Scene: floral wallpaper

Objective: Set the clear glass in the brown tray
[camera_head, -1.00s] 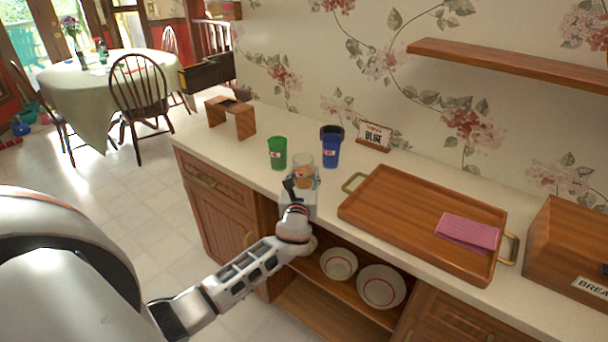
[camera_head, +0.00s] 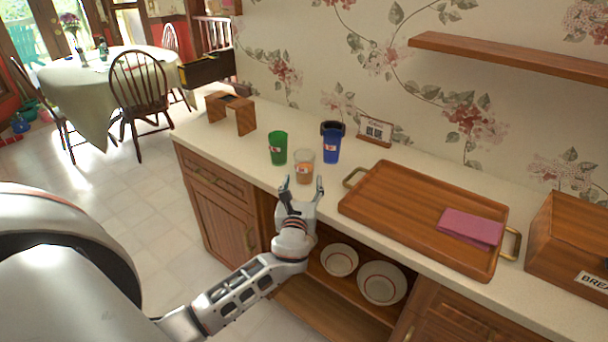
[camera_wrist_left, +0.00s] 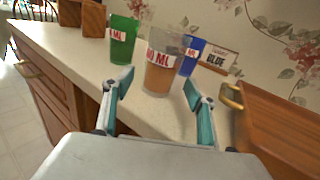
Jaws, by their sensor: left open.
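The clear glass (camera_head: 304,167) stands upright on the counter, with an orange-brown lower part and a label. It also shows in the left wrist view (camera_wrist_left: 160,66), beyond the fingers. My left gripper (camera_head: 302,182) is open and empty just in front of the glass, its fingers (camera_wrist_left: 158,95) spread to either side and apart from it. The brown tray (camera_head: 400,205) lies on the counter to the right, with brass handles. A folded pink cloth (camera_head: 470,228) lies in its right part. My right gripper is not in view.
A green cup (camera_head: 278,148) stands left of the glass and a blue cup (camera_head: 331,143) behind it to the right. A small sign (camera_head: 375,131) stands by the wall. A wooden bread box (camera_head: 570,245) is right of the tray. The tray's left half is clear.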

